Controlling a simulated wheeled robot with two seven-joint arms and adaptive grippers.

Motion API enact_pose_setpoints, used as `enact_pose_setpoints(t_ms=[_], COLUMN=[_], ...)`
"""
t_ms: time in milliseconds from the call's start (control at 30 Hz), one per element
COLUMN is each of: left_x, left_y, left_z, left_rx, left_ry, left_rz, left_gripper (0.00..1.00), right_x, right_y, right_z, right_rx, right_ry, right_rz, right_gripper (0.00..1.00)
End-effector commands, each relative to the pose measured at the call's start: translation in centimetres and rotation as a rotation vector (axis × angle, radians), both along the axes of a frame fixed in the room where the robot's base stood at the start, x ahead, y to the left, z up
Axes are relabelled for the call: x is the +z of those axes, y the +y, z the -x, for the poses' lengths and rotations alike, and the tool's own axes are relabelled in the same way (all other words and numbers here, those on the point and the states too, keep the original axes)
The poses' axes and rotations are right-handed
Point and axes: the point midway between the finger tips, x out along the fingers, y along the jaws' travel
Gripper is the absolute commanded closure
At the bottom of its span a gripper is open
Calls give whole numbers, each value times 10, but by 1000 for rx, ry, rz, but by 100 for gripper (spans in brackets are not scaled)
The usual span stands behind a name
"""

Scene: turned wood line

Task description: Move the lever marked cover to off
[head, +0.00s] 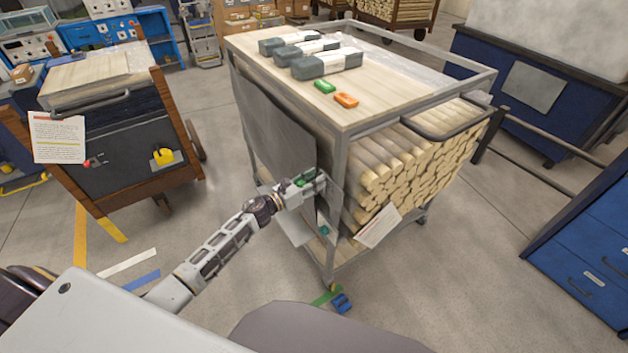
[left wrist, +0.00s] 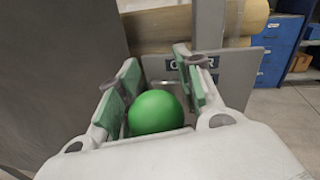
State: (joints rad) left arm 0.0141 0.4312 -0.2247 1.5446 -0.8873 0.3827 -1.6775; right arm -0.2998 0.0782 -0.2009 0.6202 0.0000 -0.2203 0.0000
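A green ball knob (left wrist: 155,112) sits between the two fingers of my left gripper (left wrist: 158,85) in the left wrist view. The pads stand on either side of it, with what looks like a slight gap, so the gripper seems open around it. Behind it, a dark label (left wrist: 178,66) on a grey plate reads C…ER, its middle hidden by a finger. The lever's stem and any off mark are hidden. In the head view my left gripper (head: 315,182) is at the near left corner of a metal cart (head: 338,170). My right gripper is not in view.
The cart holds stacked round wood rods (head: 405,165). On its top lie several grey-and-white blocks, a green piece (head: 324,87) and an orange piece (head: 346,100). A dark panel (head: 278,120) closes its left side. A wooden stand (head: 125,165) is at left; floor between is clear.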

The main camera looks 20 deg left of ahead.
Motion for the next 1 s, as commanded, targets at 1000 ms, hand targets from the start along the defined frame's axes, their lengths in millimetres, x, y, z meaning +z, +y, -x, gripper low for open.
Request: enact_pose_setpoints(t_ms=[1000], left_x=[-1], left_y=[1], left_z=[0], left_rx=[0], left_ry=[-3], left_rz=[2], left_gripper=[100], right_x=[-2], right_y=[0], right_z=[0], right_rx=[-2], right_ry=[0], right_rz=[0], right_gripper=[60])
